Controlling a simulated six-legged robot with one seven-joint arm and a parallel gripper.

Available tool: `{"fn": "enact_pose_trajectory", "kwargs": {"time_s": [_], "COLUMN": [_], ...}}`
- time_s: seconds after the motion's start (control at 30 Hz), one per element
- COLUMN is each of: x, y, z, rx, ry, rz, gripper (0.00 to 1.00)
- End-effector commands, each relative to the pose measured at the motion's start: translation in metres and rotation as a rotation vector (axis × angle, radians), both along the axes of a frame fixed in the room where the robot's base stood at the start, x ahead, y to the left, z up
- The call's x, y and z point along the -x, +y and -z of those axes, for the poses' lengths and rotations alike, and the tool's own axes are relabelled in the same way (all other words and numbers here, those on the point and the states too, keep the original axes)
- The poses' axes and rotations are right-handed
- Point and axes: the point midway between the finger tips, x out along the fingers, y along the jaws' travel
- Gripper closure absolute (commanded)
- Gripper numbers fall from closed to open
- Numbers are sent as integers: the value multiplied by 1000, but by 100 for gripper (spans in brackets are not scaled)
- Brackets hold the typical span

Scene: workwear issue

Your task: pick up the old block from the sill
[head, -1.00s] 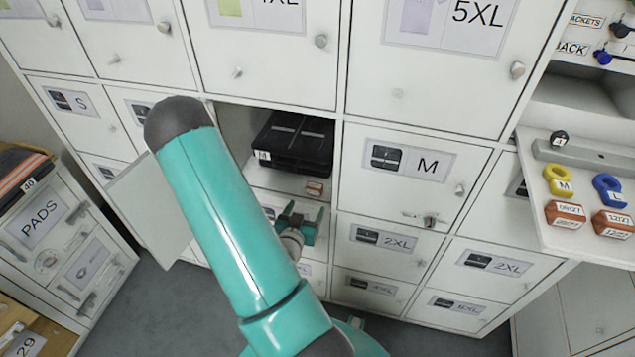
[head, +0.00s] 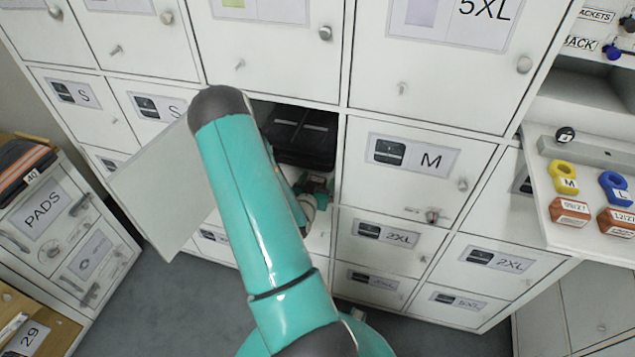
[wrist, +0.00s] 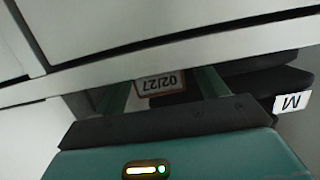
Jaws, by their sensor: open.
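The old block, a small reddish-brown block with a white label reading 02/27 (wrist: 160,85), shows upside down in the wrist view. It lies at the front of the open locker compartment, on the sill (head: 318,240). My gripper (wrist: 163,93) is open, with one teal finger on each side of the block in that view. I cannot tell whether a finger touches it. In the head view my gripper (head: 314,184) is inside the compartment mouth, partly behind my arm, and the block cannot be made out clearly there.
The open locker door (head: 155,195) stands out at left. Shut lockers surround the opening. At right a shelf (head: 560,236) holds orange-brown blocks (head: 570,211) and yellow and blue tags (head: 563,176).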

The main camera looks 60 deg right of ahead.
Motion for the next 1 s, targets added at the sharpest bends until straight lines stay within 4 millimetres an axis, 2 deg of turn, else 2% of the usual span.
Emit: {"fn": "enact_pose_trajectory", "kwargs": {"time_s": [0.13,0.37,0.4,0.47,0.63,1.0], "x": [-3,-4,-4,-4,-4,-4], "y": [-19,-21,-21,-21,-21,-21], "z": [3,4,4,4,4,1], "rx": [1,0,0,0,0,1], "ry": [-1,0,0,0,0,-1], "rz": [0,-1,-1,-1,-1,-1], "gripper": [28,28,30,42,75,77]}}
